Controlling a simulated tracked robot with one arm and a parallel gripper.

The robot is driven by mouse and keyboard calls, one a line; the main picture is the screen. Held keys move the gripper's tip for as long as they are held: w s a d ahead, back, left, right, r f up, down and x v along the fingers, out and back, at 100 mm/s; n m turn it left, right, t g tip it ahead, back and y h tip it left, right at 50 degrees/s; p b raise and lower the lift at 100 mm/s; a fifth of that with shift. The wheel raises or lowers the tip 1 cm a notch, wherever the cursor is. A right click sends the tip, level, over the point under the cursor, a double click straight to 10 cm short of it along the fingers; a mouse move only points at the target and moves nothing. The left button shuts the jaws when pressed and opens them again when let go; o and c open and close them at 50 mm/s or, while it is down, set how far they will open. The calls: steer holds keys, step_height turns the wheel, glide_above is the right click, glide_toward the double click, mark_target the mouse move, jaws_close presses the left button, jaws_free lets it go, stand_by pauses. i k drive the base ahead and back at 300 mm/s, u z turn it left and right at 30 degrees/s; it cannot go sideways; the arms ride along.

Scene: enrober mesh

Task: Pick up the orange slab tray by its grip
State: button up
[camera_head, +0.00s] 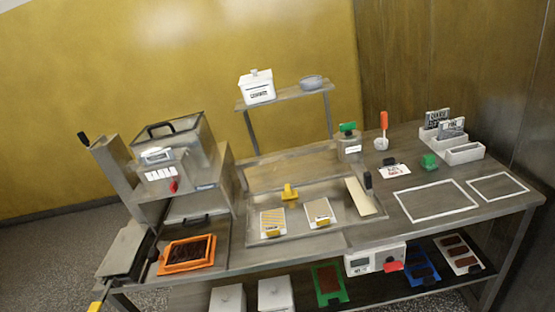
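The orange slab tray (166,268) lies flat on the left end of the bench, in front of the steel machine (185,165). It holds a dark brown slab (188,250). A small dark piece (153,255) at its left edge looks like its grip, but it is too small to be sure. A grey block (123,252) stands close to the left of the tray. My gripper is not visible in this view, and nothing held can be seen.
The lower shelf holds a green tray (328,283), blue tray (421,267) and white tray (459,254). White outlines mark bare bench at the right.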

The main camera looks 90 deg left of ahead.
mark_target(193, 253)
steer(key=u, duration=1.9)
